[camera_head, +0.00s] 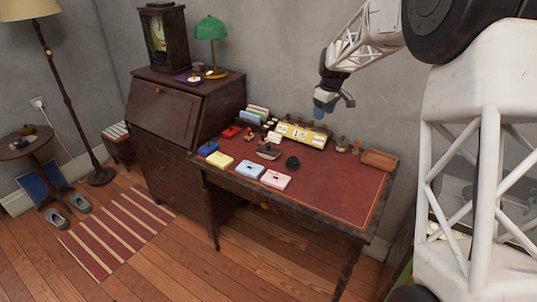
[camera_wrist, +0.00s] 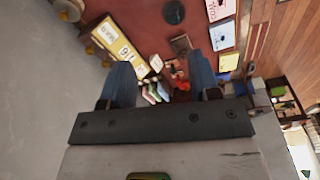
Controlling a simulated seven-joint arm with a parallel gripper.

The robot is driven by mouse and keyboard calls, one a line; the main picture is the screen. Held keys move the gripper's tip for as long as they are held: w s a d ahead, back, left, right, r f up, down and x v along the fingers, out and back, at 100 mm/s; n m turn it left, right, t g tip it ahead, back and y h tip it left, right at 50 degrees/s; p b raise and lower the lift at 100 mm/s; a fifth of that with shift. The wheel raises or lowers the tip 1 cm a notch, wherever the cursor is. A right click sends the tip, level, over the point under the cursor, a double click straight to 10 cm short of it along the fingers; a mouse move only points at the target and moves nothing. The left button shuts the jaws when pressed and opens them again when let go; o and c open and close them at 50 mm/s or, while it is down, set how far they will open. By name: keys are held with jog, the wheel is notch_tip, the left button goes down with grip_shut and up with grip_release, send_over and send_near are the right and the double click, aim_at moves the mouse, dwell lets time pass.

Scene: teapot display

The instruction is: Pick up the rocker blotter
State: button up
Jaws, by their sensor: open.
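The rocker blotter (camera_head: 268,152), a small brown block with a greyish lower part, sits on the red desk top near its middle. It also shows in the wrist view as a small brown shape (camera_wrist: 181,45), beyond the fingertips. My gripper (camera_head: 323,107) hangs in the air above the back of the desk, up and to the right of the blotter in the head view. In the wrist view its two blue fingers (camera_wrist: 162,72) are wide apart, with nothing held between them. The blotter is clear of the fingers.
A black round object (camera_head: 292,162) stands just right of the blotter. A yellow calendar (camera_head: 302,135) and several stamps line the back. Pale blue (camera_head: 249,169), pink (camera_head: 275,179) and yellow (camera_head: 219,161) pads lie along the front. The desk's right front (camera_head: 335,195) is clear.

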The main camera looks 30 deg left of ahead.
jog(key=w+a+f+n, duration=0.2)
jog(key=a+f, duration=0.6)
jog(key=a, duration=0.3)
jog(key=n, duration=0.3)
send_over(268, 145)
jog(key=w, duration=0.1)
jog(key=shift+g, duration=0.4)
jog(key=f, duration=0.8)
jog(key=shift+w+d+f, duration=0.1)
jog(key=shift+d+f, duration=0.2)
jog(key=shift+f, duration=0.1)
jog(key=shift+f, duration=0.15)
jog(key=shift+a+f, duration=0.15)
jog(key=shift+f, duration=1)
jog(key=shift+a+f, duration=0.15)
jog(key=shift+f, duration=1.15)
jog(key=shift+a+f, duration=0.15)
jog(key=shift+f, duration=1.15)
jog(key=shift+c, duration=0.2)
